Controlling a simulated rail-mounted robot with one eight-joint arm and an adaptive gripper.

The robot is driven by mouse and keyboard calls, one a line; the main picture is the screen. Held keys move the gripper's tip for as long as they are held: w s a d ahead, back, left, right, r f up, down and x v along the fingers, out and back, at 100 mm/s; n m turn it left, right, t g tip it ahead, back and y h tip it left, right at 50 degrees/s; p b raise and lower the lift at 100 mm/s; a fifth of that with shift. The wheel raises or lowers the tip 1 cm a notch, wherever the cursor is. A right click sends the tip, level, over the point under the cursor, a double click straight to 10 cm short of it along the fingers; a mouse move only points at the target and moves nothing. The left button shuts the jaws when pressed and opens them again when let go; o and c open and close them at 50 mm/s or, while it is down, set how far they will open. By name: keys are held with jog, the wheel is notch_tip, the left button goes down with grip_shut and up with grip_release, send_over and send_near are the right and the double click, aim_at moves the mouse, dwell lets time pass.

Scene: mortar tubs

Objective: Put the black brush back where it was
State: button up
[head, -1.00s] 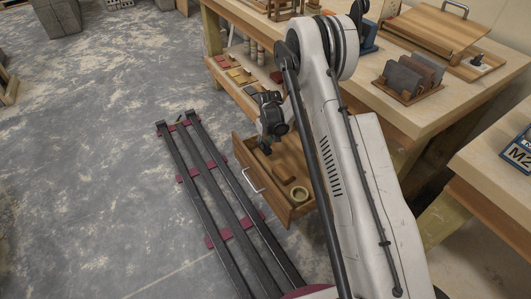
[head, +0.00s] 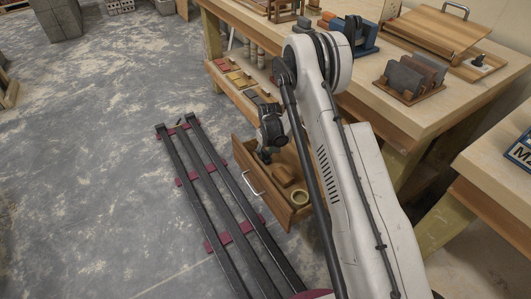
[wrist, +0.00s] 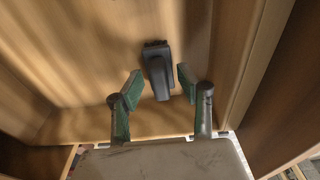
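The black brush (wrist: 157,72) lies on the wooden floor of the open drawer (head: 275,200) in the wrist view. My gripper (wrist: 159,84) is open, with its two green-padded fingers on either side of the brush's near end. Gaps show between the brush and both fingertips, so it is not gripped. In the head view my gripper (head: 266,155) reaches down into the drawer, and I cannot make out the brush there.
The drawer walls stand close around my gripper. The workbench (head: 400,108) is above and to the right, with a rack of grey slabs (head: 412,80). Dark rails (head: 215,190) lie to the left.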

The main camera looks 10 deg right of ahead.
notch_tip(320, 180, up, 12)
jog(key=s+r+p, duration=0.1)
jog(key=p, duration=0.3)
notch_tip(320, 180, up, 15)
jog(key=t, duration=0.1)
send_over(267, 153)
jog(key=s, duration=0.5)
jog(key=s+r+m+t, duration=0.2)
jog(key=s+r, duration=0.7)
jog(key=r, duration=0.4)
jog(key=s+r+t, duration=0.1)
jog(key=s+r, duration=0.2)
jog(key=s, duration=1)
jog(key=s+r+m+t, duration=0.1)
jog(key=s+r, duration=0.2)
jog(key=s, duration=1)
jog(key=shift+a+t, duration=0.2)
jog(key=shift+t, duration=0.2)
jog(key=shift+r, duration=0.15)
